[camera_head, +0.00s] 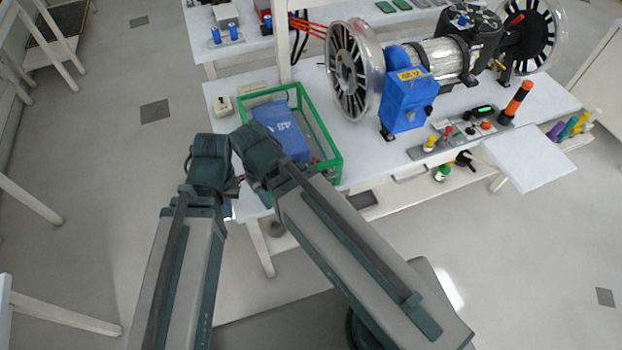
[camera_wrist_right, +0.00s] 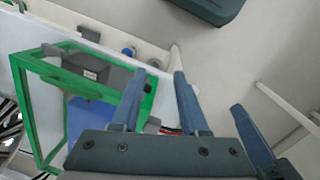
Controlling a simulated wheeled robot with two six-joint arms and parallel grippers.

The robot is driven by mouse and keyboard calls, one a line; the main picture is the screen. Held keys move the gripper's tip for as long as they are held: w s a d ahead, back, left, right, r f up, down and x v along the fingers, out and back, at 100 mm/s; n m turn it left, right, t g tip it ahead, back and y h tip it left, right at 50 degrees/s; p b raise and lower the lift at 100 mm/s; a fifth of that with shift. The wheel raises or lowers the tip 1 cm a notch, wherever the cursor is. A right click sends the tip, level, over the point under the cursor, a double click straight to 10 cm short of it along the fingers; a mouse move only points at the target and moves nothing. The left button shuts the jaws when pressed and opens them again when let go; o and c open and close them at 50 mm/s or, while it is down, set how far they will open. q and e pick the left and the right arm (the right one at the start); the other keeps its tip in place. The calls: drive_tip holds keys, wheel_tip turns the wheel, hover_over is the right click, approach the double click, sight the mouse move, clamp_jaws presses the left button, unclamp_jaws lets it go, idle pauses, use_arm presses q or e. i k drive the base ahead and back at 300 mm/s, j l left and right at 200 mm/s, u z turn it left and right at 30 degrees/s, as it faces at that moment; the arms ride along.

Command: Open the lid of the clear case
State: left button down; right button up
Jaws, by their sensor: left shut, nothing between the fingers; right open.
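The clear case (camera_head: 331,159) has a green frame and see-through walls, with a blue block (camera_head: 280,132) inside. It sits at the left end of the white table. No raised lid shows, but the clear panel is hard to make out. In the right wrist view the case (camera_wrist_right: 27,108) is at the left. My right gripper (camera_wrist_right: 155,82) is open there, its fingers apart, empty, near the case's edge. My left gripper (camera_head: 234,186) is at the case's near left corner, shut and empty; my wrists partly hide it. I cannot tell whether either gripper touches the case.
A wheel-and-motor rig (camera_head: 355,75) with a blue housing (camera_head: 408,101) stands right of the case. A control strip (camera_head: 465,133) and an orange-black post (camera_head: 515,103) are further right. A small pale box (camera_head: 222,106) sits left of the case.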

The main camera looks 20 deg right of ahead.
sight(340, 158)
drive_tip(key=k+l, duration=0.3)
drive_tip(key=l, duration=0.2)
drive_tip(key=k+l, duration=0.3)
drive_tip(key=l, duration=0.2)
drive_tip(key=k+l+u, duration=0.1)
drive_tip(key=k+l, duration=0.2)
drive_tip(key=l, duration=0.2)
